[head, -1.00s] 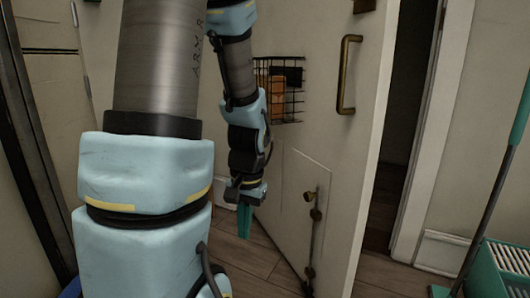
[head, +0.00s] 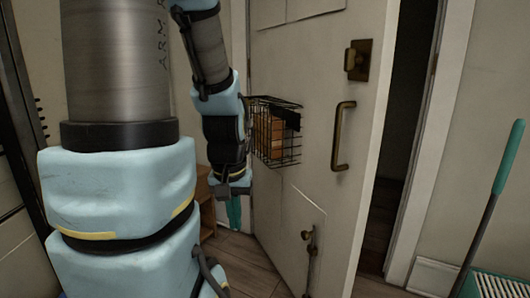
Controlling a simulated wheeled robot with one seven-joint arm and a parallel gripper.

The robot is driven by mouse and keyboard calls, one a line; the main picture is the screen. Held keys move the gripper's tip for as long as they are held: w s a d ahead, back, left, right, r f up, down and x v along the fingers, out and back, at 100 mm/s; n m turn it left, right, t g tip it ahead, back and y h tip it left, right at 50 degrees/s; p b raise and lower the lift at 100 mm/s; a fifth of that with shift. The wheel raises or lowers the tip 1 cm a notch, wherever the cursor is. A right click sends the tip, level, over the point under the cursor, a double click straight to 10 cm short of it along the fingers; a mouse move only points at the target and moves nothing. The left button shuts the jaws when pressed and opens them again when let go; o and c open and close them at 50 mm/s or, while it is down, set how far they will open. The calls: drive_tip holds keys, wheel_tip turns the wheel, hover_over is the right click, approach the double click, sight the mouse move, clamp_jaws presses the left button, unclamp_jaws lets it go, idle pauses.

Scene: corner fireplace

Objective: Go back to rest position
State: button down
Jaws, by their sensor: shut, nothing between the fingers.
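My gripper (head: 233,213) hangs at the end of my arm, left of the door, with its teal fingers pointing down. The fingers are together and hold nothing. Most of the picture's left side is taken up by my own arm links. The gripper is apart from the door and the wire basket.
A white door (head: 352,215) with a brass handle (head: 343,135) stands ajar, a dark gap to its right. A black wire basket (head: 290,155) on it holds an orange-brown block (head: 262,135). A teal-handled pole (head: 508,157) leans at right. Wooden floor (head: 240,258) shows below.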

wheel_tip(320, 180, up, 18)
drive_tip(key=p, duration=1.5)
drive_tip(key=shift+p, duration=0.3)
drive_tip(key=shift+f, duration=0.1)
